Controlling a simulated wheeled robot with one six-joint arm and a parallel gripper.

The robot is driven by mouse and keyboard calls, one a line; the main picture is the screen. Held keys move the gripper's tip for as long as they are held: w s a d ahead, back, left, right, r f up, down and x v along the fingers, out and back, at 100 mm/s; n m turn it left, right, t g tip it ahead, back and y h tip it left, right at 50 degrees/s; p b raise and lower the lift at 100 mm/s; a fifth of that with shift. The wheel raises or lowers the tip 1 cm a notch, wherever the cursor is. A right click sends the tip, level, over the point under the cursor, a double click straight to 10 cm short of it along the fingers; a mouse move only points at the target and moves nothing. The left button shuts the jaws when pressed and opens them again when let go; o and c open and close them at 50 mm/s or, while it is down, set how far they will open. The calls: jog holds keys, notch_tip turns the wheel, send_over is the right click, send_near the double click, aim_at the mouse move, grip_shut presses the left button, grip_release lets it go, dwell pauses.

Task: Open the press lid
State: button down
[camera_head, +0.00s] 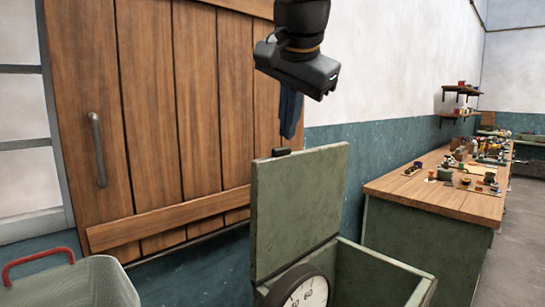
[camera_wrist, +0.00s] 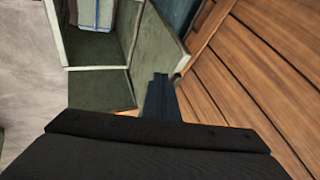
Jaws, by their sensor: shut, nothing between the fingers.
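The press is a green metal box (camera_head: 375,270) with a round white dial on its front. Its lid (camera_head: 297,205) stands upright, and the box is open at the top. A small black handle (camera_head: 281,152) sits on the lid's upper edge. My gripper (camera_head: 289,134) points down just above that edge, its dark blue fingers shut and empty. I cannot tell if the fingertips touch the lid. In the wrist view the shut fingers (camera_wrist: 162,98) are beside the lid (camera_wrist: 160,38), and the open box (camera_wrist: 62,30) shows a blue-grey object inside.
A wooden plank door (camera_head: 180,110) with a metal handle is behind on the left. A grey-green bin (camera_head: 85,283) with a red handle stands at lower left. A wooden-topped bench (camera_head: 440,200) with several small items is on the right. Open floor lies at far right.

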jog(key=p, duration=0.3)
send_near(270, 169)
notch_tip(270, 169, down, 4)
jog(key=d, duration=0.3)
jog(key=shift+w+a+r+p, duration=0.2)
jog(key=shift+w+a+p, duration=0.1)
jog(key=shift+w+a, duration=0.45)
jog(key=shift+w+a+r+p, duration=0.25)
jog(key=shift+w+a, duration=0.25)
jog(key=shift+a, duration=0.35)
jog(key=shift+a, duration=0.1)
